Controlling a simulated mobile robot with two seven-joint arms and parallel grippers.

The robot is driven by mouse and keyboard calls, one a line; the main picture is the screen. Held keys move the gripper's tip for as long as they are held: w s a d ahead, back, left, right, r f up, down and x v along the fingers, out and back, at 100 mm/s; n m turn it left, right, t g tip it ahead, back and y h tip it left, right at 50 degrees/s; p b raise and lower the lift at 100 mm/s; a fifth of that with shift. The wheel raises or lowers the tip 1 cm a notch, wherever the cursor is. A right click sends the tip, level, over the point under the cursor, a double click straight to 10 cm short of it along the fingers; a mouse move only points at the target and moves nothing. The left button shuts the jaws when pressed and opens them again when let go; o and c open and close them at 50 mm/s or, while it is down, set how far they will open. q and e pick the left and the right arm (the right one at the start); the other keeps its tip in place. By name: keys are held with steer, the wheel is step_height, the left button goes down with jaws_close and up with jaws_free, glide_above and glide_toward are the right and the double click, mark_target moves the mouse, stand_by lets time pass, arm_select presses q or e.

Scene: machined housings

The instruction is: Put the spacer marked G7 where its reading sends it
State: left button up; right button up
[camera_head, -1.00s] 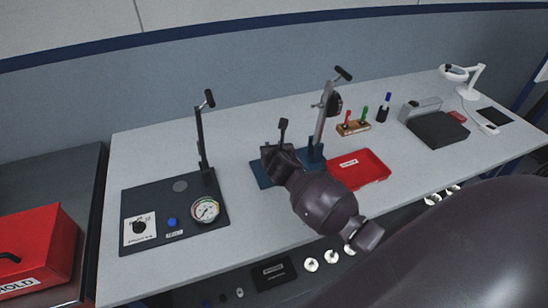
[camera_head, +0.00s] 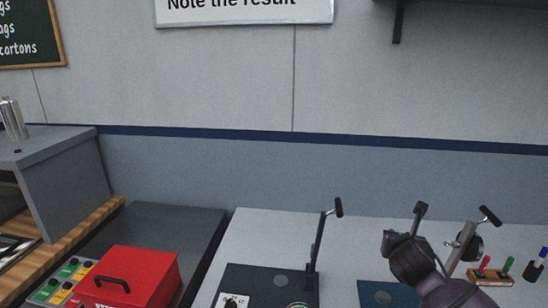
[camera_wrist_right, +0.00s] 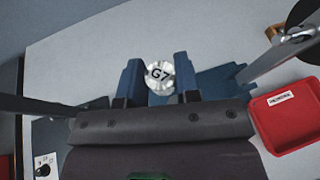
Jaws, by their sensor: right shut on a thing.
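The spacer marked G7 (camera_wrist_right: 159,76) is a pale round metal piece. In the right wrist view it sits between the two blue-grey fingers of my right gripper (camera_wrist_right: 158,82), which is shut on it. In the head view my right gripper (camera_head: 392,243) is above the bench beside a blue base plate (camera_head: 372,292); the spacer cannot be made out there. A red box (camera_head: 135,275) with a black handle stands at the lower left. A red tray (camera_wrist_right: 285,113) with a white label shows at the right of the wrist view. My left gripper is not in view.
A dark fixture plate (camera_head: 245,281) with a lever post and partly cut-off gauge lies left of the blue plate. A lever stand (camera_head: 465,240) and a marker holder (camera_head: 490,278) are to the right. A panel of coloured buttons (camera_head: 65,280) and a grey cabinet (camera_head: 70,180) stand far left.

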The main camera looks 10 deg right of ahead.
steer(key=s+a+f+n+y+b, duration=0.1)
steer(key=s+a+n+y, duration=0.1)
steer(key=s+a, duration=0.4)
steer(key=s+a+f+n+t+y+b, duration=0.1)
steer(key=s+a+n+y, duration=0.2)
steer(key=s+a, duration=0.3)
steer(key=a, duration=0.4)
steer(key=shift+s+a+f+y+b, duration=0.3)
steer(key=shift+a+f+b, duration=0.05)
steer(key=shift+f+b, duration=0.05)
steer(key=shift+d, duration=0.1)
